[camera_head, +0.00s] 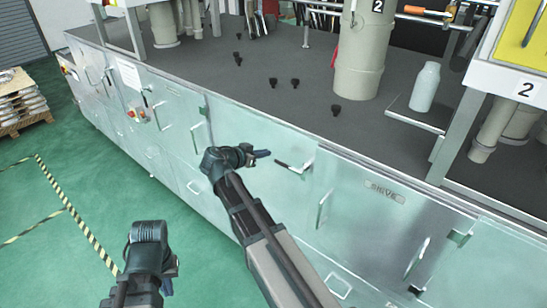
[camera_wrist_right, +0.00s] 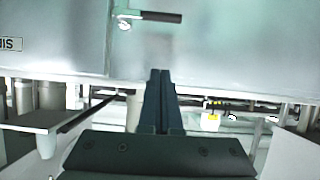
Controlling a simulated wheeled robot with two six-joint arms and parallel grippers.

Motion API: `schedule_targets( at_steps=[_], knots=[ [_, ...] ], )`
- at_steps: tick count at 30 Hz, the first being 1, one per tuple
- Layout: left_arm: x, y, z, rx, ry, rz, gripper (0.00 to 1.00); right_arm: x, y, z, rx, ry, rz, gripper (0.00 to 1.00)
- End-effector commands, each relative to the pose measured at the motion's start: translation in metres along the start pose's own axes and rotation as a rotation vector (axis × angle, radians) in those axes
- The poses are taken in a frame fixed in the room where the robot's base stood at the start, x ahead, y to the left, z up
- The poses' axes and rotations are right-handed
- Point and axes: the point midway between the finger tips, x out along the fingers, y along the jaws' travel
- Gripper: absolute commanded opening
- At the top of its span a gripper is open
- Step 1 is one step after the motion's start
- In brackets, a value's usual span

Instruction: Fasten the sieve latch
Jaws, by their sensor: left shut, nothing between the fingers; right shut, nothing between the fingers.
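The sieve door (camera_head: 375,225) is a silvery panel with a name plate (camera_head: 384,192) and looks closed. Its latch (camera_head: 290,167) has a metal pivot beside the door's left edge and a black grip pointing left, away from the door. In the right wrist view the black latch grip (camera_wrist_right: 160,16) shows at the top, pointing right from its pivot. My right gripper (camera_head: 262,154) is shut and empty, just left of the grip and apart from it; its fingertips show in the wrist view (camera_wrist_right: 160,73). My left gripper (camera_head: 172,271) is shut and empty, low over the green floor.
A vertical door handle (camera_head: 323,208) stands out on the sieve door. The dark worktop (camera_head: 270,110) above carries several small black knobs, a large beige cylinder (camera_head: 360,65) and a pale bottle (camera_head: 425,87). Open green floor (camera_head: 60,240) lies at left.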

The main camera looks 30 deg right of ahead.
Motion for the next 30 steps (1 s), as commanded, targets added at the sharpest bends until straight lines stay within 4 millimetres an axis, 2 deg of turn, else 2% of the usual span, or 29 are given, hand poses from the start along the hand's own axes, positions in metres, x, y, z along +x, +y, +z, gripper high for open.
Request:
schedule_targets(
  at_steps=[5, 8, 22, 24, 30],
  knots=[
    [0.002, 0.000, 0.000, 0.001, 0.000, 0.000, 0.00, 0.003, 0.000, 0.001, -0.001, -0.001, 0.001, 0.00],
    [0.007, 0.001, -0.001, 0.003, 0.000, 0.000, 0.00, 0.013, 0.000, 0.002, -0.001, -0.001, 0.002, 0.00],
    [0.049, 0.004, -0.003, 0.028, 0.002, -0.003, 0.00, 0.107, -0.001, 0.004, -0.001, -0.002, 0.003, 0.00],
    [0.060, 0.005, -0.004, 0.030, 0.002, -0.003, 0.00, 0.106, 0.000, 0.018, -0.003, -0.002, 0.000, 0.00],
    [0.076, 0.006, -0.005, 0.032, 0.003, -0.004, 0.00, 0.109, 0.000, 0.034, -0.002, -0.002, -0.001, 0.00]
  ],
)
